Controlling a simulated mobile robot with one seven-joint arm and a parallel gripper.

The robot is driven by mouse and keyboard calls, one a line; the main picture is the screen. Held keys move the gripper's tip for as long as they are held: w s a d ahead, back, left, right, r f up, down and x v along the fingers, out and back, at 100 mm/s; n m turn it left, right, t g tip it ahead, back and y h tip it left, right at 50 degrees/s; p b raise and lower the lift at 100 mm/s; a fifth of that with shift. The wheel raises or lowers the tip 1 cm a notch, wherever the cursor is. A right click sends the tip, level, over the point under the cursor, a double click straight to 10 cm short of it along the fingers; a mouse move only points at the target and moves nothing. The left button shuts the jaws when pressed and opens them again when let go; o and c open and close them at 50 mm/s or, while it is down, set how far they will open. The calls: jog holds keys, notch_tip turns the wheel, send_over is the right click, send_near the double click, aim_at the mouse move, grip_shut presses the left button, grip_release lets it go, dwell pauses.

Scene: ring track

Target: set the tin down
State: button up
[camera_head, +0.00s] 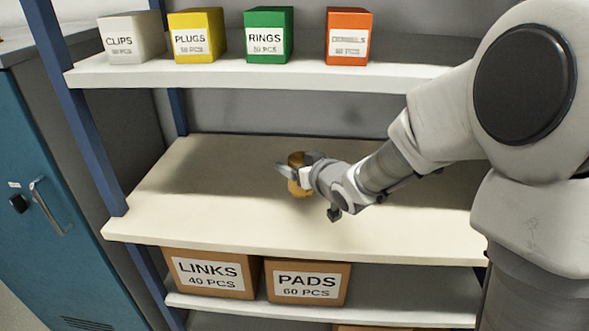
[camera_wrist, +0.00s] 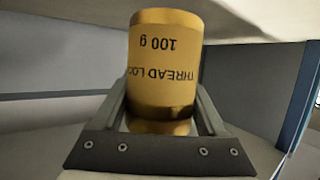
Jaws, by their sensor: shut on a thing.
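The tin (camera_wrist: 164,65) is a yellow-gold cylinder with dark print reading "100 g" and "THREAD LOC", upside down in the wrist view. My gripper (camera_wrist: 163,112) is shut on it, one finger on each side. In the head view the tin (camera_head: 296,172) shows at the tip of my gripper (camera_head: 298,176), above the middle shelf (camera_head: 190,215). The tin looks upright. A shadow lies on the shelf near it, and I cannot tell whether its base touches the board. Part of the tin is hidden by the fingers.
The middle shelf is otherwise bare, with free room left and right of the tin. The upper shelf (camera_head: 270,75) carries several small labelled boxes. Below stand the LINKS box (camera_head: 210,262) and the PADS box (camera_head: 306,279). A blue post (camera_head: 80,110) edges the left side.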

jog(key=shift+w+a+f+b, duration=0.3)
jog(key=shift+w+f, duration=0.25)
jog(key=shift+f, duration=0.5)
jog(key=shift+w+a+f+b, duration=0.2)
jog(key=shift+w+a+f, duration=0.35)
jog(key=shift+f, duration=0.5)
jog(key=shift+w+a+f+b, duration=0.25)
jog(key=shift+w+f, duration=0.35)
jog(key=shift+f, duration=0.45)
jog(key=shift+f, duration=0.15)
jog(key=o, duration=1.5)
